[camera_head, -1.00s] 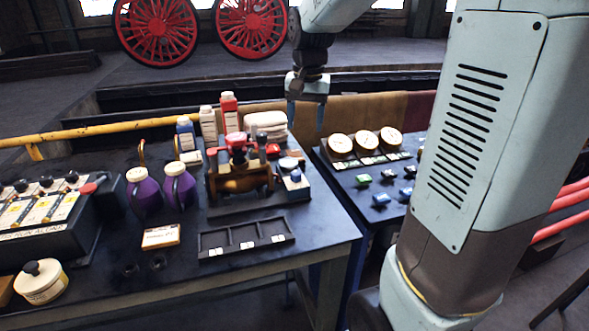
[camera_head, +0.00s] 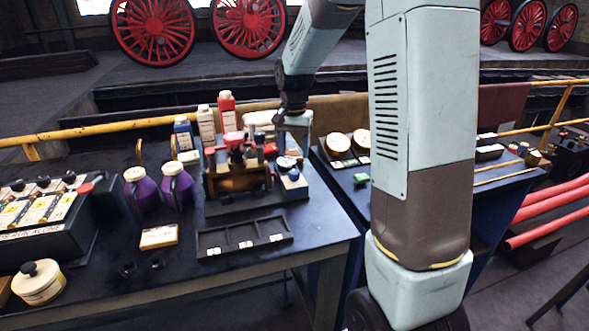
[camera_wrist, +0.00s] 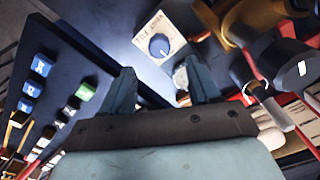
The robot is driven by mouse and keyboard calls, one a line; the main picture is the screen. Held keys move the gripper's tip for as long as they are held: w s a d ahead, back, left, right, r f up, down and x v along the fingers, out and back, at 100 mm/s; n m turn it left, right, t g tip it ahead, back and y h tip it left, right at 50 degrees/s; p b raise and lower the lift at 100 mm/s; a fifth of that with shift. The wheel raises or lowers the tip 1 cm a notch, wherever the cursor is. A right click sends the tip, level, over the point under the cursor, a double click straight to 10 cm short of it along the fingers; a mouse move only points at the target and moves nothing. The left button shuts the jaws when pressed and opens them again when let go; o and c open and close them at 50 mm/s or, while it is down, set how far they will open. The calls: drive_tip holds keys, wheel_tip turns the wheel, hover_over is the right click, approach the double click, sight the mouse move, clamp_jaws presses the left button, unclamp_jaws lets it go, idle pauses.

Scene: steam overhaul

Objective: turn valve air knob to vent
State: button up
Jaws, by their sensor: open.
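A blue round knob (camera_wrist: 158,45) with a light pointer mark sits on a cream label plate (camera_wrist: 178,41) in the wrist view; its lettering is too blurred to read. My gripper (camera_wrist: 160,82) is open and empty. In the wrist view the knob lies beyond the gap between the fingertips, apart from them. In the head view my gripper (camera_head: 292,142) hangs above the blue box.
A round metal gauge (camera_wrist: 181,77) is close to the right finger. The brass and dark engine parts stand right of it in the wrist view. A panel with blue and green blocks (camera_wrist: 86,91) lies left. Bottles (camera_head: 206,122) stand behind the engine; a black tray (camera_head: 244,238) lies in front.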

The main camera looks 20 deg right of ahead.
sight(294, 171)
drive_tip(key=shift+f, duration=3.6)
drive_tip(key=shift+c, duration=0.3)
drive_tip(key=c, duration=1)
drive_tip(key=shift+n, duration=0.4)
drive_tip(key=n, duration=0.5)
drive_tip(key=shift+n, duration=0.3)
drive_tip(key=n, duration=0.5)
drive_tip(key=shift+n, duration=0.4)
